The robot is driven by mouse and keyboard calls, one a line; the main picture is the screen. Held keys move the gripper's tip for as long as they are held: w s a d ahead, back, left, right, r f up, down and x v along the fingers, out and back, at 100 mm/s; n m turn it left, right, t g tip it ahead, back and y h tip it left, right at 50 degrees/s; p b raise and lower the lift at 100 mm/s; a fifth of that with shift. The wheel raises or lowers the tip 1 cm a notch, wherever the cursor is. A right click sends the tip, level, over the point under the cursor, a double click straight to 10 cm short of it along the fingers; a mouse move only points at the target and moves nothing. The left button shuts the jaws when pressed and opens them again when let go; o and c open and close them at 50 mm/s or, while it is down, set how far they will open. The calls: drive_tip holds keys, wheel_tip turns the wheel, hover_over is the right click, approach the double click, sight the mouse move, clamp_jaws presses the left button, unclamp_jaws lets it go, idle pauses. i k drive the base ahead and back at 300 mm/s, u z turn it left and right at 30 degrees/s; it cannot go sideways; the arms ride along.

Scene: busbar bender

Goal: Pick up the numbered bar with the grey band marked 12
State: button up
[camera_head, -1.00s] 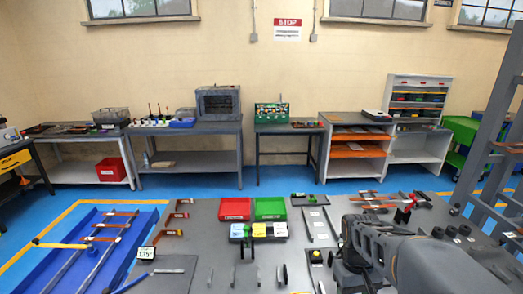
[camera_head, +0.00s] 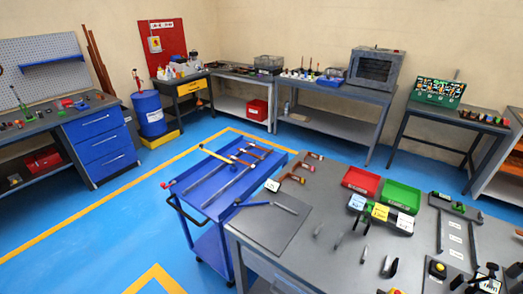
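No band or number 12 is legible on any bar at this size. Copper-coloured bars (camera_head: 255,153) lie across dark rails on the blue cart (camera_head: 213,204), together with a yellow-handled tool (camera_head: 216,154). Short brown pieces (camera_head: 293,179) sit along the far left part of the grey bench (camera_head: 331,262). Two long dark strips (camera_head: 440,231) lie on the bench at the right, with white labels between them. My gripper cannot be made out in the current view.
Red (camera_head: 361,181) and green (camera_head: 402,196) bins stand on the bench, with small labelled boxes in front. A blue-handled tool (camera_head: 268,205) lies near the cart side. Blue floor is open left of the cart. A blue drum (camera_head: 149,114) stands behind.

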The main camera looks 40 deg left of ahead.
sight(244, 151)
drive_tip(key=u, duration=0.5)
drive_tip(key=k, duration=1.2)
drive_tip(key=u, duration=1.15)
drive_tip(key=i, duration=0.55)
drive_tip(key=u, duration=0.5)
drive_tip(key=i, duration=0.9)
drive_tip(key=z, duration=0.55)
drive_tip(key=i, duration=0.8)
drive_tip(key=z, duration=0.55)
